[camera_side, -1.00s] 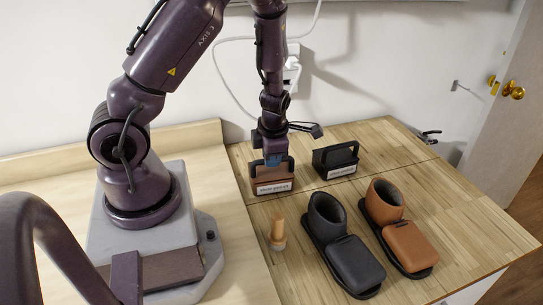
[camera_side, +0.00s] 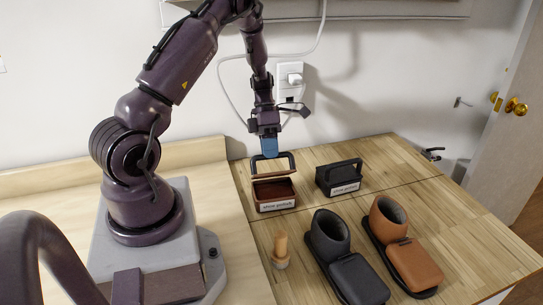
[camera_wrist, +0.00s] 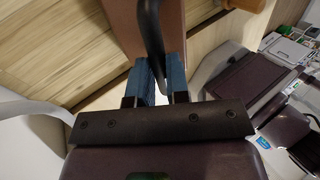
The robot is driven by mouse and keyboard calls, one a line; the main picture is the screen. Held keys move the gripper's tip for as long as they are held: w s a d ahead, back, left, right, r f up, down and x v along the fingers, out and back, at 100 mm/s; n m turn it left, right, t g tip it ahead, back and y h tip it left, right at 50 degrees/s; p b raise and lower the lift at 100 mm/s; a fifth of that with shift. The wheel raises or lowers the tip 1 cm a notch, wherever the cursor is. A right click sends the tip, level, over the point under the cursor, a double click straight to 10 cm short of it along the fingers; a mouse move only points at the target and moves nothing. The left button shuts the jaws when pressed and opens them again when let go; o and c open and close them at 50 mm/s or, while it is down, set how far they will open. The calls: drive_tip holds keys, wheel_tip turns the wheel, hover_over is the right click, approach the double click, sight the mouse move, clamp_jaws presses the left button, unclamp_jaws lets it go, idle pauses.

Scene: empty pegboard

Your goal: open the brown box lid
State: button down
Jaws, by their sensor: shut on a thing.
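The brown box (camera_side: 275,198), labelled "shoe polish", stands on the wooden table, and its reddish-brown inside shows. Its lid (camera_side: 272,174) is tilted up at the back, with a dark handle (camera_side: 290,160) on it. My gripper (camera_side: 269,150) is above the back of the box, its blue fingertips at the handle. In the wrist view the blue fingers (camera_wrist: 160,85) are closed on the dark handle (camera_wrist: 152,45). A brown surface of the box (camera_wrist: 122,25) shows beyond it.
A black shoe polish box (camera_side: 338,178) stands shut to the right. A wooden-handled brush (camera_side: 281,252) stands in front. A black shoe piece (camera_side: 345,255) and a brown one (camera_side: 403,245) lie at the front right. The wall with a socket (camera_side: 290,77) is behind.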

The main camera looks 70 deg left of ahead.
drive_tip(key=shift+a+h, duration=1)
drive_tip(key=shift+h, duration=0.3)
drive_tip(key=c, duration=1.1)
unclamp_jaws()
drive_tip(key=shift+w+r, duration=0.1)
